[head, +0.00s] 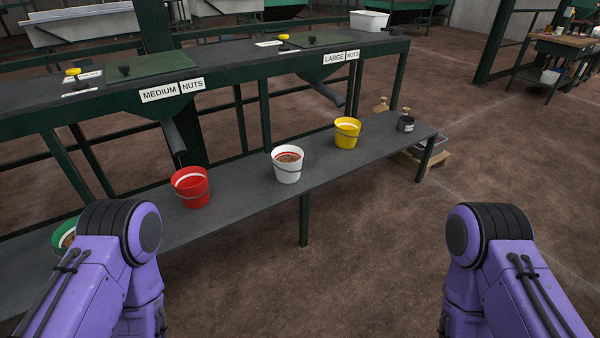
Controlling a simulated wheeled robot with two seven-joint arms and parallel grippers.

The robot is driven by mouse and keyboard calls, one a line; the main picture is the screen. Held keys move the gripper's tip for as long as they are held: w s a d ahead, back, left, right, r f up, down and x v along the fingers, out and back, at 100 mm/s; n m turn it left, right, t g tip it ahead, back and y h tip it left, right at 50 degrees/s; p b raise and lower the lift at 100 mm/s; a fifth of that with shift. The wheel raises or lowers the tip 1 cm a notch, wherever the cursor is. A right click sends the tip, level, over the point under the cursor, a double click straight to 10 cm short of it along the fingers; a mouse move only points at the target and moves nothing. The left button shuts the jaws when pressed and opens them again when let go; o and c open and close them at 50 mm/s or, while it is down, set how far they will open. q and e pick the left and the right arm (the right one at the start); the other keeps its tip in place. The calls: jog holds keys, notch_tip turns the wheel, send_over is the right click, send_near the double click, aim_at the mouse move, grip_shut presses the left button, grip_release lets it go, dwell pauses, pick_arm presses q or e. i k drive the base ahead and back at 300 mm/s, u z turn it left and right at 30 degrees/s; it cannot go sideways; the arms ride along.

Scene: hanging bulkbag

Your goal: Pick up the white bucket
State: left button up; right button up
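The white bucket (288,168) stands upright on the low grey shelf near the middle of the head view. It has a red band inside its rim, a thin wire handle and brown contents. Nothing of mine touches it. My purple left arm comes in at the lower left and my purple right arm at the lower right, both well apart from the bucket. Neither gripper shows in the view.
A red bucket (191,187) stands left of the white one and a yellow bucket (347,134) right of it. A green bucket (65,233) is partly hidden behind my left arm. A dark pot (405,124) is near the shelf's right end. The raised bench (222,56) overhangs behind.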

aim_at(288, 159)
jog(key=z, duration=0.6)
jog(key=i, duration=0.8)
jog(key=z, duration=0.5)
jog(key=i, duration=0.95)
jog(key=u, duration=0.95)
jog(key=i, duration=0.65)
jog(key=u, duration=0.75)
